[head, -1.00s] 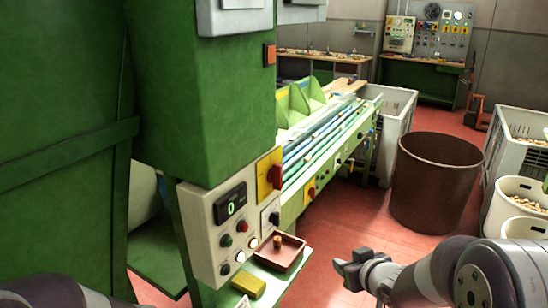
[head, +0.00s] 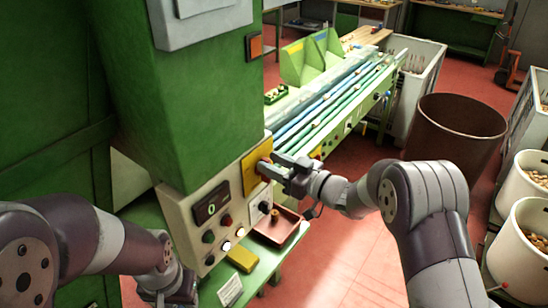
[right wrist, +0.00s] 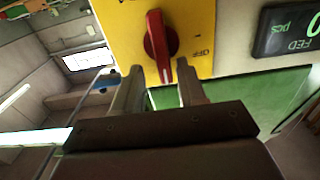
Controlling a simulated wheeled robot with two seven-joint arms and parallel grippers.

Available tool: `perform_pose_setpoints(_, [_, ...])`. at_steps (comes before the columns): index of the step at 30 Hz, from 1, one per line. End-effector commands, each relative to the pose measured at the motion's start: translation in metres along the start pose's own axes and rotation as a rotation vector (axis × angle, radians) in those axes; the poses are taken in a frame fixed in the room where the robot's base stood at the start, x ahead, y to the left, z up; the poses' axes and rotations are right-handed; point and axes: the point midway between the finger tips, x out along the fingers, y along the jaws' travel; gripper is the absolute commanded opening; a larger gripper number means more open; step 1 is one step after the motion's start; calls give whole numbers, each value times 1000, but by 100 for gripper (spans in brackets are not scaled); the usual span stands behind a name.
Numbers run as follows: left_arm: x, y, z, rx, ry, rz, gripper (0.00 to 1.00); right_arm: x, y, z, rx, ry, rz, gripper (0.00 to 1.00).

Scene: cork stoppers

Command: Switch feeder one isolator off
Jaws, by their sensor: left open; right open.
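The feeder isolator is a yellow plate (head: 252,172) with a red rotary handle (right wrist: 158,45) on the front of the pale control box. In the right wrist view the handle lies nearly upright in the picture, and the word OFF is printed to its right. My right gripper (right wrist: 161,80) is open, its fingertips on either side of the handle's lower end, not closed on it. In the head view the right gripper (head: 274,167) covers part of the plate. My left gripper (head: 165,290) is low at the left, partly cut off by the bottom edge, and open.
The control box (head: 205,225) has a display and several buttons. Below it, a brown tray (head: 285,238) and a yellow block (head: 241,258) sit on a green shelf. A brown bin (head: 455,130) and white tubs (head: 528,235) stand to the right.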

Motion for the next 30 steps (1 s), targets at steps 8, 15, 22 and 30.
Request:
perform_pose_setpoints(8, [0, 0, 0, 0, 0, 0, 43, 2, 0, 1, -1, -1, 0, 34])
perform_pose_setpoints(15, [0, 0, 0, 0, 0, 0, 43, 2, 0, 1, 0, -2, 0, 0])
perform_pose_setpoints(22, [4, 0, 1, 0, 0, 0, 43, 2, -1, 3, -16, -3, 0, 0])
perform_pose_setpoints(30, [32, 0, 4, 0, 0, 0, 43, 2, -4, 9, -145, -3, -1, 0])
